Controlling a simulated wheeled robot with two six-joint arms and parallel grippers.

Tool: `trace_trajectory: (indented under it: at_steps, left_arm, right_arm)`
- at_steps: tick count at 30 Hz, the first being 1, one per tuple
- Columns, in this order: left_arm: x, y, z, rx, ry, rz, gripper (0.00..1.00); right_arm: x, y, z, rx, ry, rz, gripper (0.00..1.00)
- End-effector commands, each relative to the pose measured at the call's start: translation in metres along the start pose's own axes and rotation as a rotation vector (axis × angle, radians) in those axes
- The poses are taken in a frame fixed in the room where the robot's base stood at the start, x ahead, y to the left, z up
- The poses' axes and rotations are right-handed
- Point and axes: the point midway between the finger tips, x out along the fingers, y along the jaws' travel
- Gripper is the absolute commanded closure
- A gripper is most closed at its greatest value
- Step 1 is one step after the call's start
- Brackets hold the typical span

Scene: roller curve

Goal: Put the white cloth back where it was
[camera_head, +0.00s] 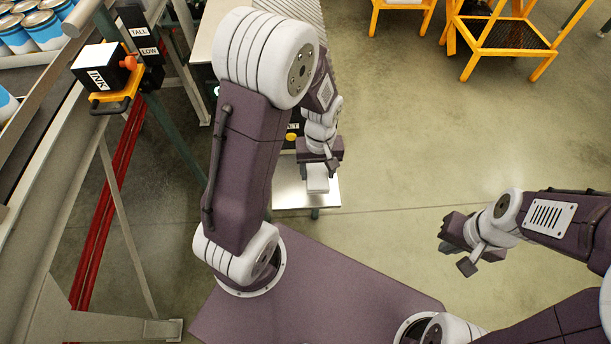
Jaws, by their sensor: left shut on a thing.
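My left gripper (318,164) is at the upper middle of the head view, pointing down. It is shut on the white cloth (318,184), a small pale block-like shape just under its jaws. The cloth is over the light metal table (290,197); I cannot tell whether it touches the top. My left arm hides part of the table. My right gripper (456,248) is over the floor at the right, away from the table. No object shows in it, and its finger gap is unclear.
A black INK box (98,68) sits on an orange holder at the upper left, by TALL and LOW signs (140,40). Blue-and-white cans (42,28) stand on the conveyor at far left. Orange stands (490,40) are at upper right. The floor between is clear.

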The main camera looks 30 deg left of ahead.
Motion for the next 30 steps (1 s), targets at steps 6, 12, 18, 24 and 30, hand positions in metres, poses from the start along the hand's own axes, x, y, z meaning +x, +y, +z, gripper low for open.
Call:
trace_trajectory:
  at_steps: [6,12,18,24,30]
  left_arm:
    - [0.029,-0.028,-0.036,-0.004,0.0,0.0,0.74]
    - [0.032,-0.032,-0.042,0.001,0.001,0.0,0.74]
    - [0.062,-0.033,-0.041,0.001,-0.005,-0.002,0.74]
    - [0.072,-0.032,-0.042,0.001,0.001,0.0,0.74]
    - [0.075,-0.032,-0.042,0.001,0.0,0.0,0.74]
  right_arm:
    - [0.008,0.0,0.001,0.0,0.0,0.0,1.0]
    - [0.009,0.0,0.001,0.0,0.0,0.0,1.0]
    - [0.018,0.0,0.002,0.0,0.0,0.0,1.0]
    - [0.019,0.0,0.002,0.0,0.0,0.0,1.0]
    - [0.021,0.0,0.002,0.0,0.0,0.0,1.0]
